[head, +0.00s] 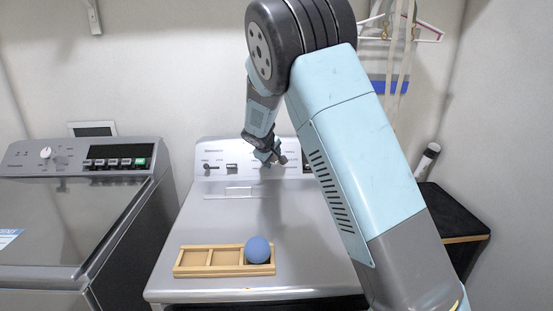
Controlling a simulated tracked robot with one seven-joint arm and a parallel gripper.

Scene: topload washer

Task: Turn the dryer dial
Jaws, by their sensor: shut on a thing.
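The dryer (330,225) is the silver machine in the middle, with a light control panel (215,157) along its back edge. My gripper (277,160) is in front of the middle of this panel, pointing down toward it. It is shut on the dryer dial, which my fingers mostly cover. The dial's marking and angle cannot be made out. My arm comes in from the lower right, rises and bends down to the panel, hiding the panel's right part.
A wooden tray (178,268) with a blue ball (257,250) sits on the dryer's front top. A washer (70,215) with a white knob (46,152) stands at left. Hangers (425,32) hang behind my arm. A dark stand (450,215) is at right.

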